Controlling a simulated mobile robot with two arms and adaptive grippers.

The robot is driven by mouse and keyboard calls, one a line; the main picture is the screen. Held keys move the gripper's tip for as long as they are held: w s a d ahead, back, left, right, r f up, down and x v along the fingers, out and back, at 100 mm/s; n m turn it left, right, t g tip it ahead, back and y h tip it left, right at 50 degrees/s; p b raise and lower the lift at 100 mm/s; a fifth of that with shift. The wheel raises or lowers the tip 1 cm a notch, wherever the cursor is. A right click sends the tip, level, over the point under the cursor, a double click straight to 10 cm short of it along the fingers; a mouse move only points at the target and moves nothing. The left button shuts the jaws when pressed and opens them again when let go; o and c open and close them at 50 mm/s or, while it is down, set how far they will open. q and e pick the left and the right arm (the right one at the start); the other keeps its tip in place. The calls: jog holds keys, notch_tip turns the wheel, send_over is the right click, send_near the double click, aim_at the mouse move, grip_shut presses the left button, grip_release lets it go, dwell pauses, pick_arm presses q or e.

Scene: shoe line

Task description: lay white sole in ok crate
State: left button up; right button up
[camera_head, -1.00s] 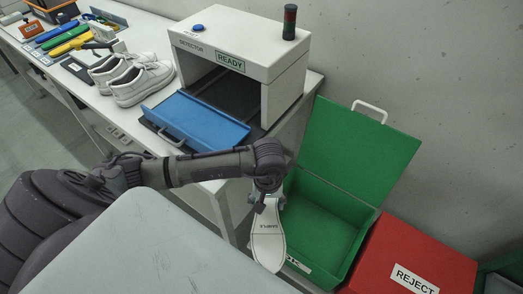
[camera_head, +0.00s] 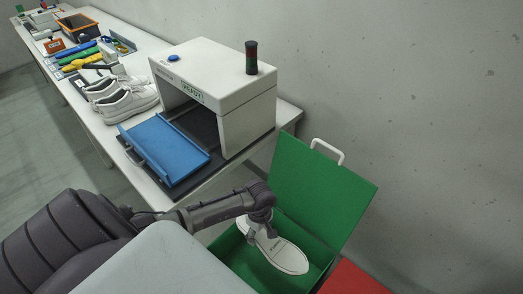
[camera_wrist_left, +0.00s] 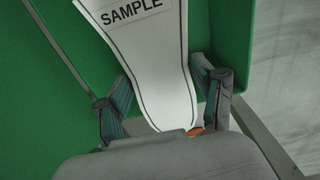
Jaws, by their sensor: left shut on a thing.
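The white sole (camera_head: 283,254) is in my left gripper (camera_head: 257,228), over the opening of the green crate (camera_head: 225,245). In the left wrist view the sole (camera_wrist_left: 150,60) bears the word SAMPLE and sits between the two fingers of the left gripper (camera_wrist_left: 160,100), which is shut on its narrow end. Green crate walls (camera_wrist_left: 50,90) show around it there. The crate's lid stands open at the back with a white handle. The crate's label is hidden in the head view. How far the sole is above the crate floor I cannot tell. My right gripper is not in view.
A red crate (camera_head: 350,280) stands close to the right of the green one. On the white table (camera_head: 120,150) are the detector (camera_head: 215,90) with its READY sign, a blue tray (camera_head: 165,148), white shoes (camera_head: 125,100) and several coloured tools.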

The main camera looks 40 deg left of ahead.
pick_arm(q)
jog(key=f+b, duration=0.1)
jog(key=f, duration=0.1)
jog(key=f+b, duration=0.1)
jog(key=f, duration=0.1)
jog(key=shift+w+d, duration=0.1)
jog(key=shift+d, duration=0.1)
jog(key=shift+a+f+b, duration=0.1)
jog(key=shift+f+b, duration=6.9)
jog(key=shift+f, duration=0.35)
jog(key=o, duration=1.4)
